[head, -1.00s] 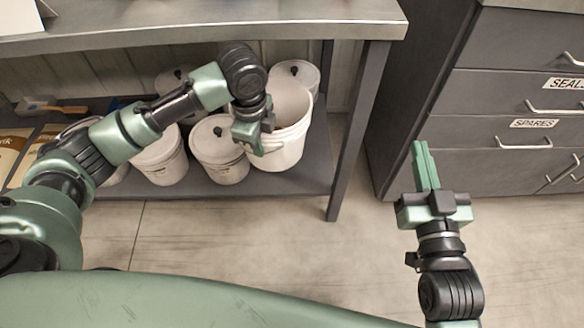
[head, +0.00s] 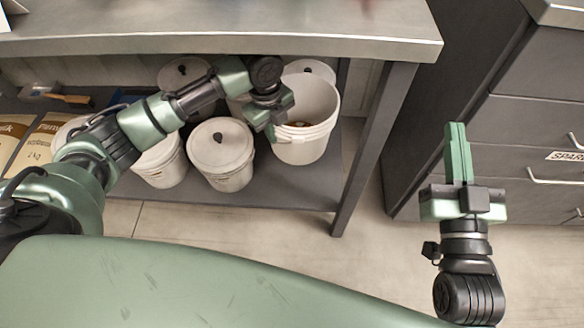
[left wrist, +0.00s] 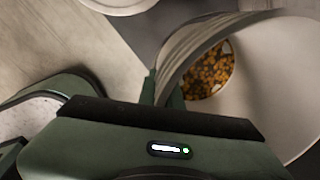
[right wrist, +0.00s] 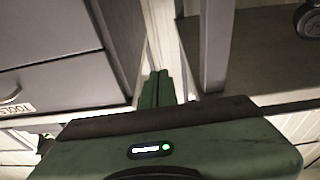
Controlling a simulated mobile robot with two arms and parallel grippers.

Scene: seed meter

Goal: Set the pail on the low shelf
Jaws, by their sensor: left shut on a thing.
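The open white pail (head: 312,108) is at the right end of the low shelf (head: 292,194), under the bench top. Small orange-yellow pieces lie in its bottom, clearer in the left wrist view, where its pale inner wall (left wrist: 275,85) fills the right side. My left gripper (head: 278,126) is shut on the pail at its near left rim; the left wrist view shows the fingers (left wrist: 162,88) at the wall. I cannot tell whether the pail's base touches the shelf. My right gripper (head: 458,152) is shut and empty, in front of the drawers; its fingers (right wrist: 157,88) are together.
Several lidded white pails, one in front (head: 220,150), stand on the shelf left of the open pail. Paper sacks (head: 32,140) and a brush (head: 58,96) lie further left. The bench leg (head: 372,150) is close on the right, then grey drawers (head: 530,130).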

